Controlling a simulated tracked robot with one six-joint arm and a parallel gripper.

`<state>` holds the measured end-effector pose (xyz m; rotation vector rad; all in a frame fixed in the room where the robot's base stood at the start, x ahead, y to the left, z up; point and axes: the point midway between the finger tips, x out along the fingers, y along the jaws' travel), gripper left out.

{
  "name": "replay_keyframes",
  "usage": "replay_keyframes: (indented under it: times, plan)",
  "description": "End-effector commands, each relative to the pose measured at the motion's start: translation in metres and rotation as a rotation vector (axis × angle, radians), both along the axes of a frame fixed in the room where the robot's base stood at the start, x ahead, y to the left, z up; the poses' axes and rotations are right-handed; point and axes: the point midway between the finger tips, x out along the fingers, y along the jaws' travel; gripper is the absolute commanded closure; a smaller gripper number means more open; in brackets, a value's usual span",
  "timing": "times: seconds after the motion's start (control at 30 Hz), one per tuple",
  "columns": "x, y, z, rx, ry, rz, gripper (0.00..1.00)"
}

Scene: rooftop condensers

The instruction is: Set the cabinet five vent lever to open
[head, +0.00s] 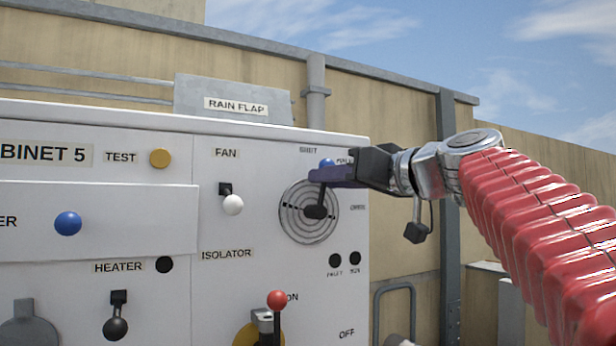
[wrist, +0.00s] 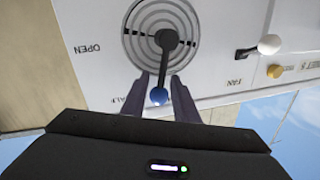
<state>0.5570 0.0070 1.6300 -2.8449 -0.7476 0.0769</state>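The vent lever is a black arm (head: 316,211) with a blue knob (head: 327,164), mounted on a round slotted dial (head: 300,232) at the cabinet's right side. The lever points roughly straight up, by the SHUT label (head: 308,149). The HALF label is up and right, partly covered; OPEN (head: 357,208) is at the right. My gripper (head: 315,176) reaches in from the right across the lever's upper part. In the wrist view, turned upside down, the blue knob (wrist: 159,97) lies between my two spread fingers (wrist: 161,85), with small gaps beside it.
Other controls crowd the panel: the white-knobbed fan switch (head: 233,204), the red-knobbed isolator lever (head: 277,300), the black heater switch (head: 115,328) and a blue knob (head: 68,223). A grey post (head: 447,200) stands right of the cabinet. Open sky is above.

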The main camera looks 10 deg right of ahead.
Motion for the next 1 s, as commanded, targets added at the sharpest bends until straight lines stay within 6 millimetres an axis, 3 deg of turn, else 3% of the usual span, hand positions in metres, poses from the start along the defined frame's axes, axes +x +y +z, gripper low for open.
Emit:
replay_keyframes:
  times: [0.27,0.67,1.0]
  plan:
    - [0.0005,0.0003,0.0002,0.0,0.0,0.0,0.73]
    - [0.0002,-0.0001,0.0008,0.001,-0.002,-0.001,1.0]
    - [-0.001,-0.0008,0.0044,0.002,-0.009,-0.005,1.0]
